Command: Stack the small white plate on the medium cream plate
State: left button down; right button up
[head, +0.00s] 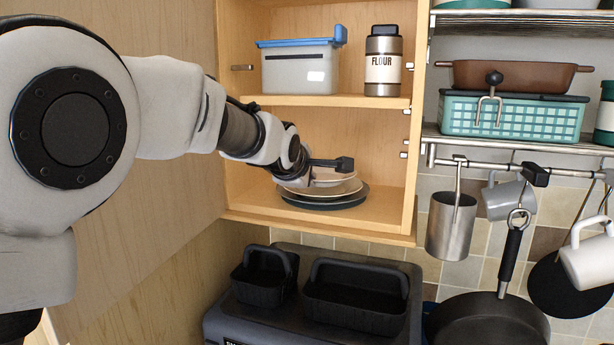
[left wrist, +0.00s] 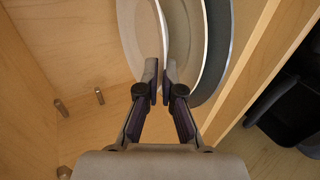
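The small white plate (head: 328,183) is on the cabinet's lower shelf, partly hidden by my left gripper. It shows at the top of the left wrist view (left wrist: 138,35). The medium cream plate (left wrist: 183,30) lies beneath it, its rim showing around the white one. A dark grey plate (head: 353,202) is at the bottom of the pile. My left gripper (left wrist: 159,84) has its fingers close together on the white plate's near rim, one on each side. Whether the white plate rests on the cream one or hangs just above cannot be told. My right gripper is not in view.
The cabinet's middle shelf (head: 350,101) is above my arm, holding a blue-lidded box (head: 300,70) and a flour canister (head: 383,65). The cabinet's right wall (head: 416,130) stands close beside the plates. Mugs and pans hang further right.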

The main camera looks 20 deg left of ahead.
pick_arm(q)
jog(key=shift+s+r, duration=0.25)
jog(key=c, duration=1.2)
grip_release()
jog(key=shift+s, duration=0.1)
jog(key=shift+c, duration=0.2)
jog(key=shift+f, duration=0.1)
